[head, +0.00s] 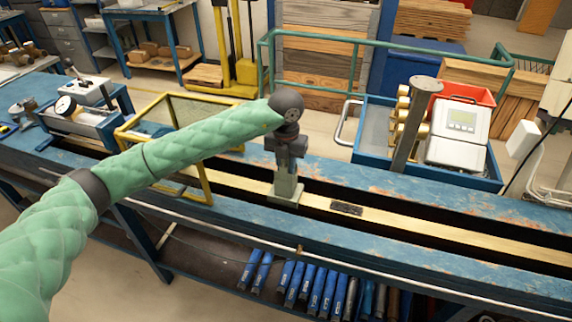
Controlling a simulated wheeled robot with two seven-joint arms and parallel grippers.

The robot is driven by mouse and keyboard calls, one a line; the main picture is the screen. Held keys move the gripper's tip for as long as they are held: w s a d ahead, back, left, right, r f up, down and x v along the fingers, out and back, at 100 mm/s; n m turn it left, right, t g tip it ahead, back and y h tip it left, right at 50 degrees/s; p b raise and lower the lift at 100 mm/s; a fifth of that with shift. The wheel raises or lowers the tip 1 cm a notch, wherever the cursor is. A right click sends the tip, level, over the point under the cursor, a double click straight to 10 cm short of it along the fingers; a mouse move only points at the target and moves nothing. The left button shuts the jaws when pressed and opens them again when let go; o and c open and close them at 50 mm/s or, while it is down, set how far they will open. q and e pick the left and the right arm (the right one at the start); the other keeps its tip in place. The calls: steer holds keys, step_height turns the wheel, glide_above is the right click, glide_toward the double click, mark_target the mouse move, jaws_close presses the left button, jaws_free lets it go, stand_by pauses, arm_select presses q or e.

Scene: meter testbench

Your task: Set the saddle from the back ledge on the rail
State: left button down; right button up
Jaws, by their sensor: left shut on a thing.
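My left arm reaches across from the left, and its dark gripper (287,166) points down over the bench. It is shut on the upper part of a grey-green saddle (286,190), which is upright with its wider foot down. The saddle's foot is at the brass-coloured rail (400,226) that runs along the bench. I cannot tell whether the foot rests on the rail or hangs just above it. The gripper hides the saddle's top. My right gripper is out of view.
A dark plate (347,209) lies on the rail right of the saddle. A yellow-framed box (207,180) stands left, partly behind my arm. A blue tray (375,155) at the back right holds a white meter (458,124).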

arm_select(q)
steer(key=shift+s+f+b, duration=0.35)
steer(key=shift+f+b, duration=0.45)
steer(key=shift+b, duration=0.1)
stand_by(1.7)
steer(key=c, duration=1.2)
jaws_free()
steer(key=shift+o, duration=0.2)
steer(key=shift+w+r, duration=0.1)
steer(key=shift+r, duration=0.75)
steer(key=shift+w+r, duration=0.35)
steer(key=shift+r, duration=0.5)
step_height(320, 180, up, 2)
steer(key=shift+s+r+p, duration=0.1)
steer(key=shift+s+p, duration=0.05)
steer(key=shift+p, duration=0.2)
steer(key=shift+r, duration=2)
